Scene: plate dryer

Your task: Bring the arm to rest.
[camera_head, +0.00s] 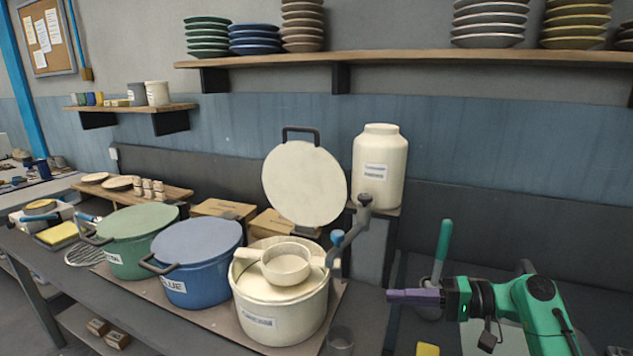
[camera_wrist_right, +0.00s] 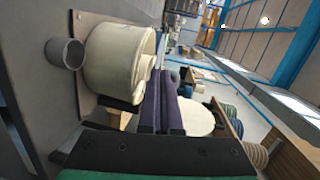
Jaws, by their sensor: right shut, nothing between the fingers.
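My right gripper (camera_head: 390,295) comes in from the right in the head view, its purple fingers pointing left. The fingers are shut and hold nothing. They are to the right of the cream pot (camera_head: 285,312) and apart from it, above the small grey cup (camera_head: 340,342). In the right wrist view the shut purple fingers (camera_wrist_right: 162,75) point up the picture, with the cream pot (camera_wrist_right: 112,60) seen to their left. My left gripper is not in view.
Green (camera_head: 138,240) and blue (camera_head: 200,265) lidded pots stand left of the cream pot. A round cream lid (camera_head: 303,182) stands upright behind it, near a cream canister (camera_head: 380,165). A shelf (camera_head: 420,58) of stacked plates runs above. Space directly above my right gripper looks clear.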

